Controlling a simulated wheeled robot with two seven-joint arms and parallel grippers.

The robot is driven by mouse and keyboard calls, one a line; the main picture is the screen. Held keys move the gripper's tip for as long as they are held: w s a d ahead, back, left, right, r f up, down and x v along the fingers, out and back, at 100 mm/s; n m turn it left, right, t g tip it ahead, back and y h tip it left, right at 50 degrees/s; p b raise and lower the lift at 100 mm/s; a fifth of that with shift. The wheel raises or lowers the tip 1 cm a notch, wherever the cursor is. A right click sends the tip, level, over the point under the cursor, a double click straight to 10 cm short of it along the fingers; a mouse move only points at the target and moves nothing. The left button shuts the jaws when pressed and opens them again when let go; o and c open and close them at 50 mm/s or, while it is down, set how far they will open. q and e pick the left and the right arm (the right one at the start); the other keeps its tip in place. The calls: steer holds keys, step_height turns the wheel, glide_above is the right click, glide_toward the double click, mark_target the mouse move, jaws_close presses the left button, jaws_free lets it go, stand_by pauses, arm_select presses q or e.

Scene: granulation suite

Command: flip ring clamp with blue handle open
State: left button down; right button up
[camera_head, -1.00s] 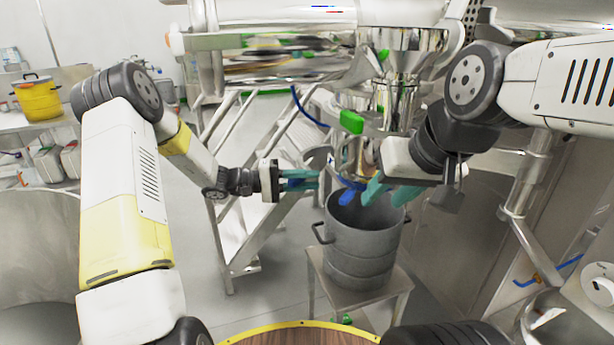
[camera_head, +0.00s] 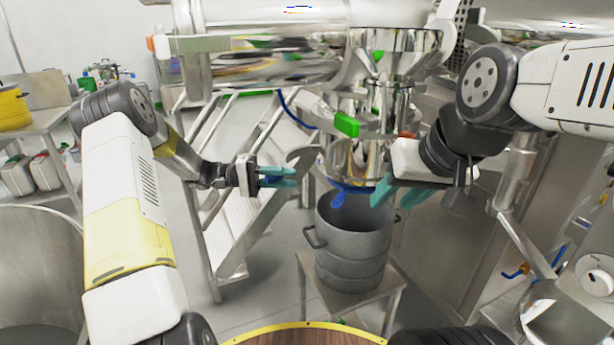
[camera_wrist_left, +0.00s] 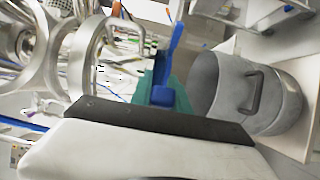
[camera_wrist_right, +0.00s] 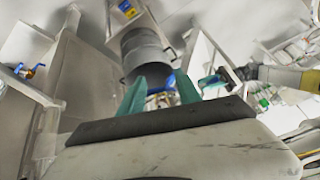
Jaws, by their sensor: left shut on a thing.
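The steel outlet (camera_head: 358,160) hangs above the grey drum, with a blue band (camera_head: 354,187) at its lower rim. A blue handle (camera_head: 338,200) hangs at the left of that band, over the drum's mouth. In the left wrist view a long blue handle (camera_wrist_left: 178,38) shows beyond the fingers. My left gripper (camera_head: 279,177) is left of the outlet, apart from it.
The grey drum (camera_head: 350,243) stands on a small stand (camera_head: 318,279) below the outlet. A green handle (camera_head: 346,124) sticks out above. Metal stairs (camera_head: 246,180) are behind my left gripper. A steel cabinet (camera_head: 455,230) stands at the right.

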arm_select(q)
steer(key=shift+w+a+m+g, duration=0.3)
steer(key=shift+w, duration=0.05)
steer(key=c, duration=1.2)
jaws_free()
steer(key=shift+w+a, duration=0.15)
steer(key=shift+c, duration=0.2)
steer(key=a, duration=0.7)
steer(key=shift+w+a, duration=0.35)
